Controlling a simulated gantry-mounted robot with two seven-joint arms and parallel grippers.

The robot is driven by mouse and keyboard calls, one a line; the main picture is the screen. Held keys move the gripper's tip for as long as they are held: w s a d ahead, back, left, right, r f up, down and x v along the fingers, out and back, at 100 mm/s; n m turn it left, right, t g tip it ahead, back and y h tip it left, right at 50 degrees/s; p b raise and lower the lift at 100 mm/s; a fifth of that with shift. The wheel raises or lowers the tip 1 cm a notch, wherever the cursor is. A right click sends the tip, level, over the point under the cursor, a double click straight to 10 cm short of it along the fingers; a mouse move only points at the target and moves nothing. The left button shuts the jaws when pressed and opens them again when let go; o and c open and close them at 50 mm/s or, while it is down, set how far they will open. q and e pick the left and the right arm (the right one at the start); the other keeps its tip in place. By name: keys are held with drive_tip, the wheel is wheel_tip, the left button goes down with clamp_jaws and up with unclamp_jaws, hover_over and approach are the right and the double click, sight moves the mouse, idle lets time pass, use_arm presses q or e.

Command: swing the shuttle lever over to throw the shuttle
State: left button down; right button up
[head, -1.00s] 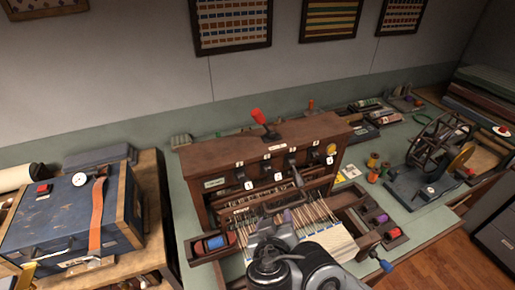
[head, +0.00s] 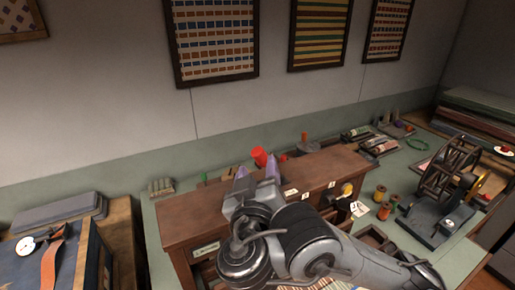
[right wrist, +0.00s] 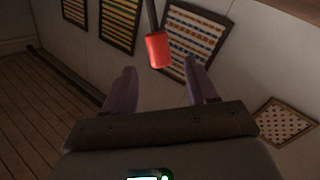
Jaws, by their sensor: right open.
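The shuttle lever's red handle (head: 259,156) shows above the top of the brown wooden loom (head: 188,222). Its lower part is hidden behind my right gripper (head: 256,172). The right gripper is open and empty, its two purple-grey fingers reaching up over the loom's top toward the handle. In the right wrist view, the red handle (right wrist: 157,49) on its dark rod lies ahead of the gap between the open fingers (right wrist: 161,70), with nothing gripped. My right arm covers much of the loom's front. My left gripper is not in view.
A spool winder (head: 445,180) and several thread spools stand right of the loom. A blue case (head: 38,258) with an orange strap sits at the lower left. Framed woven samples (head: 213,42) hang on the wall behind. The green bench (head: 155,245) is clear just left of the loom.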

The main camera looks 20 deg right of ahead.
sight(259, 150)
drive_tip(key=x, duration=0.8)
drive_tip(key=shift+d, duration=0.1)
clamp_jaws()
